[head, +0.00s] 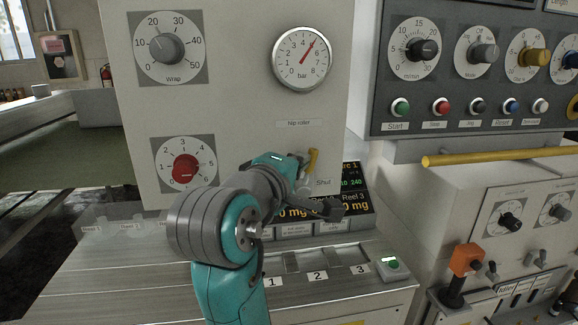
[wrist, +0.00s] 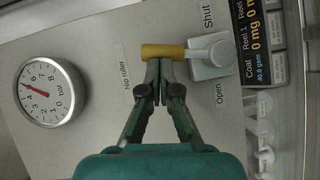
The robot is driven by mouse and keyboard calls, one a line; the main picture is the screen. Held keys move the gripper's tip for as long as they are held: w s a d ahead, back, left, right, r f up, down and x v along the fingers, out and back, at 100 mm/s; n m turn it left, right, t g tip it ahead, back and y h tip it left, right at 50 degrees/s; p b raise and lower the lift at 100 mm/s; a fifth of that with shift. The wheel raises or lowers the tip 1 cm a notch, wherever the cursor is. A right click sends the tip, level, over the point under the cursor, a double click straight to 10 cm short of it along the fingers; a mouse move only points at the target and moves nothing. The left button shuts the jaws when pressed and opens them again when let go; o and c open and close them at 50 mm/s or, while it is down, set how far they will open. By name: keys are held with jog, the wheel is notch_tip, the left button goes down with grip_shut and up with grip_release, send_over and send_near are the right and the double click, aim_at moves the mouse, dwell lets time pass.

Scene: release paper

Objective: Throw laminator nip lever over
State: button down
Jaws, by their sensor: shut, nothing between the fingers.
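The nip lever has a yellow grip (head: 312,160) and stands about upright on the machine panel, under the "nip roller" label. In the wrist view, turned on its side, its yellow grip (wrist: 163,51) points left from the grey hub (wrist: 210,60). The "Shut" label (wrist: 208,17) and "Open" label (wrist: 219,94) lie on either side of the hub. My gripper (wrist: 158,70) is shut and empty. Its tips are at the grip's "Open" side, seemingly against it; contact is not certain. In the head view my arm hides the lever's base and the "Open" label.
A pressure gauge (head: 302,57) sits above the lever. A red knob (head: 186,168) is at the left. A coat and reel display (head: 352,180) is right beside the lever. A button panel (head: 470,70) and a yellow rail (head: 500,155) stand further right.

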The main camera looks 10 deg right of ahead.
jog(key=shift+d+r, duration=0.1)
jog(key=shift+d, duration=0.85)
